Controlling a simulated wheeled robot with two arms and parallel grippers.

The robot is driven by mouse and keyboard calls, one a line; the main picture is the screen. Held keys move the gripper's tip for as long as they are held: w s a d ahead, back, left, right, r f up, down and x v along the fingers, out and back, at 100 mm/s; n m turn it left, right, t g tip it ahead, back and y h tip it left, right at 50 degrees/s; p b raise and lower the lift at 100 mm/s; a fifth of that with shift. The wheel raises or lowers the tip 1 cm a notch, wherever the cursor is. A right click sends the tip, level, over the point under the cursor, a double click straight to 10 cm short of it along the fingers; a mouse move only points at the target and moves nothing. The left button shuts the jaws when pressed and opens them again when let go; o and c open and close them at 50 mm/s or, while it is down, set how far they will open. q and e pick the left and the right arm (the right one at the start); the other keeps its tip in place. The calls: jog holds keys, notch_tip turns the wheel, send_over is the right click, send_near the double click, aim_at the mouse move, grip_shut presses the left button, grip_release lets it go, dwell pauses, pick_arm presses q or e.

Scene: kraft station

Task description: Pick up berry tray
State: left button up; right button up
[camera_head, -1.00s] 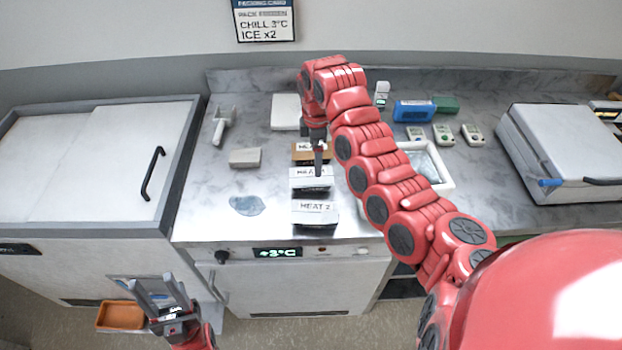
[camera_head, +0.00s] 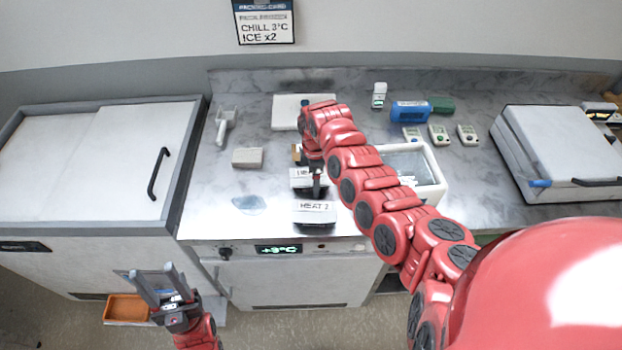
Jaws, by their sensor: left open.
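No tray can be clearly identified as berries. A brown-topped pack (camera_head: 296,153) at mid-counter is mostly hidden by my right arm. In front of it lie a white-labelled pack (camera_head: 301,180), partly covered, and another labelled pack (camera_head: 316,211), whose text looks like "MEAT 2" or "HEAT 2". My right gripper (camera_head: 317,192) points down over the nearer edge of the partly covered pack; its jaw gap and any contact are unclear. My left gripper (camera_head: 160,284) is open and empty, low in front of the counter, beside an orange tray (camera_head: 126,308).
A white open box (camera_head: 437,190) stands right of my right arm. A closed white case (camera_head: 562,150) is at the right, a lidded chest (camera_head: 90,160) at the left. A blue pack (camera_head: 410,111) and small devices (camera_head: 438,135) lie behind.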

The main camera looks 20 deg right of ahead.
jog(key=c, duration=1.2)
jog(key=shift+r, duration=0.1)
